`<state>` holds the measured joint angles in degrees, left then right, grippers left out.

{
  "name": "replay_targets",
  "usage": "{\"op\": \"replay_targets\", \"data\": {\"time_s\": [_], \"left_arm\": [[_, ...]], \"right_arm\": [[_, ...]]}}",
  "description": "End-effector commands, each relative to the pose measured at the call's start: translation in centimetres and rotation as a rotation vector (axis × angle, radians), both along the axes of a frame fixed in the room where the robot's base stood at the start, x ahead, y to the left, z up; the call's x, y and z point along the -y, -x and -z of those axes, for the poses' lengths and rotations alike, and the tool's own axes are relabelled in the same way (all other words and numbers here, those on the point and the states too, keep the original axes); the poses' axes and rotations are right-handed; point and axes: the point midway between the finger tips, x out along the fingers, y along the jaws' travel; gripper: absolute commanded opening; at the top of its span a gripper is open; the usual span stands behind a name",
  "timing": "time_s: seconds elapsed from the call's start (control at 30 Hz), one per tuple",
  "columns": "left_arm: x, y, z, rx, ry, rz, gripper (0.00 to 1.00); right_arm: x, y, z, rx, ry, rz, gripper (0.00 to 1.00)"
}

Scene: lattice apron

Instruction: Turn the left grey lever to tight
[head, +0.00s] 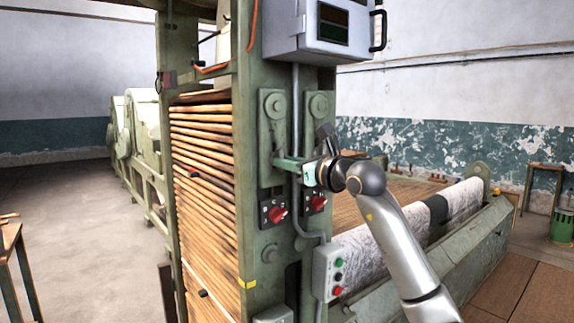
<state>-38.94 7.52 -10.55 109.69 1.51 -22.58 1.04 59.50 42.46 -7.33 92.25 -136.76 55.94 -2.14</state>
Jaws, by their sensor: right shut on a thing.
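The left grey lever (285,162) is on the front of the green machine post, below a round boss. It looks grey-green and sticks out roughly level to the right, towards my gripper. My right gripper (308,173) comes in from the right and is shut on the lever's outer end, which the fingers partly hide. The wrist hides part of the post behind it, and I cannot make out a second lever or any tight marking clearly. My left gripper is not in view.
Two red rotary switches (278,214) sit below the lever. A push-button box (328,271) hangs lower, with a grey conduit (296,200) running near the gripper. A grey cabinet (318,30) is above. Wooden slats (205,180) fill the left; a pale roller (400,225) lies right.

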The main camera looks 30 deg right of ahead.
Motion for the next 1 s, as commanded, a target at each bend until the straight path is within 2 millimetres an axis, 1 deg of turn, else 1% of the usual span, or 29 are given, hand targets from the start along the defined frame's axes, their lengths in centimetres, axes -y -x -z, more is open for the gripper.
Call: {"op": "replay_targets", "data": {"time_s": [0.1, 0.3, 0.83, 0.87, 1.0], "left_arm": [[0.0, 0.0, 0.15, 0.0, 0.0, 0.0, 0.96], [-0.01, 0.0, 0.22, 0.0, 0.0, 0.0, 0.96], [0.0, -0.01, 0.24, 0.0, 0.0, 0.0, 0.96], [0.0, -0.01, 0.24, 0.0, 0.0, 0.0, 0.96], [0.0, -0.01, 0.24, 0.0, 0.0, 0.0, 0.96]], "right_arm": [[-0.02, -0.02, 0.1, -0.007, -0.061, -0.001, 0.0], [-0.03, -0.02, 0.1, -0.013, -0.123, -0.001, 0.0], [-0.03, -0.02, 0.09, -0.015, -0.148, -0.001, 0.0], [-0.03, -0.02, 0.09, -0.015, -0.148, -0.001, 0.17], [-0.03, -0.02, 0.07, -0.014, -0.147, -0.001, 0.33]]}}
